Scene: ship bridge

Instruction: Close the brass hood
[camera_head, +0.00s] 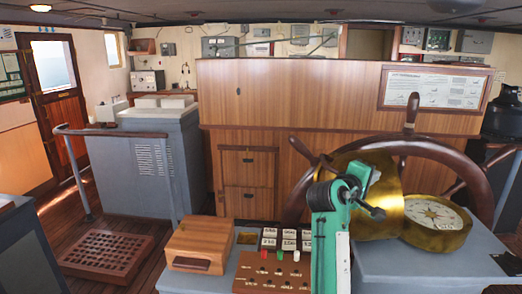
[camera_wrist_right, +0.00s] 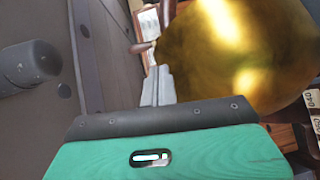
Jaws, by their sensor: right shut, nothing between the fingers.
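The brass hood (camera_head: 400,190) is a shiny gold dome. In the head view it stands tipped up on its side, open, at the left of the compass (camera_head: 433,216), whose dial with a star pattern is uncovered. My right gripper (camera_head: 364,174) is in front of the hood and covers part of it; its fingertips are hard to make out there. In the right wrist view the fingers (camera_wrist_right: 157,86) are shut and empty, beside the left edge of the large hood (camera_wrist_right: 235,55). I cannot tell whether they touch it. My left gripper is not in view.
A wooden ship's wheel (camera_head: 440,150) rises behind the hood and compass. A wooden box (camera_head: 201,244), white labelled blocks (camera_head: 288,238) and a button panel (camera_head: 272,276) are on the grey console at the left of my arm. A wooden cabinet (camera_head: 290,95) stands behind.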

